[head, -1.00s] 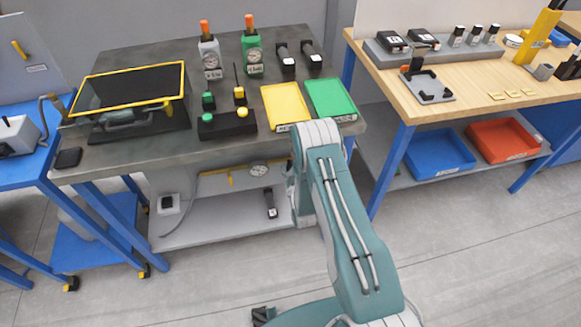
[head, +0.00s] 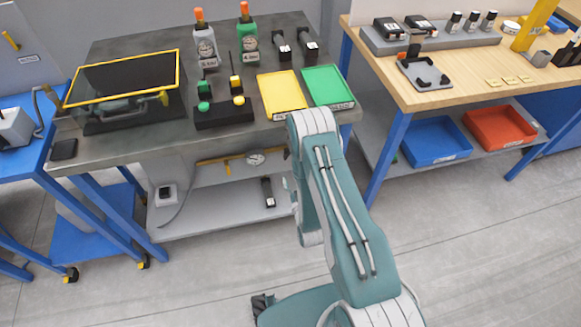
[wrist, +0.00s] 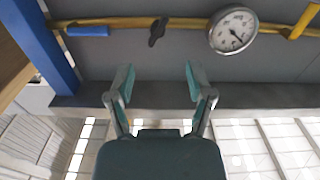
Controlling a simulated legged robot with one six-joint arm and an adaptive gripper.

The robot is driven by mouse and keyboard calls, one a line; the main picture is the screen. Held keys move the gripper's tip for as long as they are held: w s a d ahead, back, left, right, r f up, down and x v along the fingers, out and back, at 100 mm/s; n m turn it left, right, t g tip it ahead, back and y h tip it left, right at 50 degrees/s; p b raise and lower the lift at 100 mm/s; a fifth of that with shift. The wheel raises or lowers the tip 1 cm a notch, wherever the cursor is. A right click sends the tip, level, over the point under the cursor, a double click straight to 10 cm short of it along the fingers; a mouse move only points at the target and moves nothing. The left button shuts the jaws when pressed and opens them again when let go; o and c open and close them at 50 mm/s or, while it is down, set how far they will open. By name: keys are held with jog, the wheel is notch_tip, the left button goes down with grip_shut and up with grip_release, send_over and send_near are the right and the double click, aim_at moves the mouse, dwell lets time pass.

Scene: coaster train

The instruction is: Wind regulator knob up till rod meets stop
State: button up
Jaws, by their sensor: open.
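In the wrist view, a black winged knob (wrist: 158,32) sits on a yellow pipe (wrist: 190,23) running across a grey panel. A round white dial gauge (wrist: 233,30) is on the pipe to its right. I cannot tell for sure that this knob is the regulator knob. My gripper (wrist: 158,82) is open and empty, its two fingers apart below the knob in the picture and not touching it. In the head view the gauge (head: 255,159) and pipe (head: 212,160) show under the grey bench; my gripper is hidden behind my arm. No rod or stop is clear.
The grey bench (head: 125,55) holds two gauged units with orange tops, a grey one (head: 205,45) and a green one (head: 248,38), plus yellow (head: 282,93) and green (head: 328,86) trays. A lower shelf (head: 215,212) lies below. A blue post (wrist: 45,45) stands left.

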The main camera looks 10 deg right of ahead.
aim_at(287, 153)
jog(key=shift+s, duration=0.9)
jog(key=shift+w+d+r+m, duration=0.15)
jog(key=shift+w+r+m, duration=0.05)
jog(key=shift+w+m, duration=0.5)
jog(key=shift+c, duration=0.2)
jog(key=w, duration=1)
jog(key=shift+w, duration=0.35)
jog(key=shift+c, duration=0.3)
grip_shut()
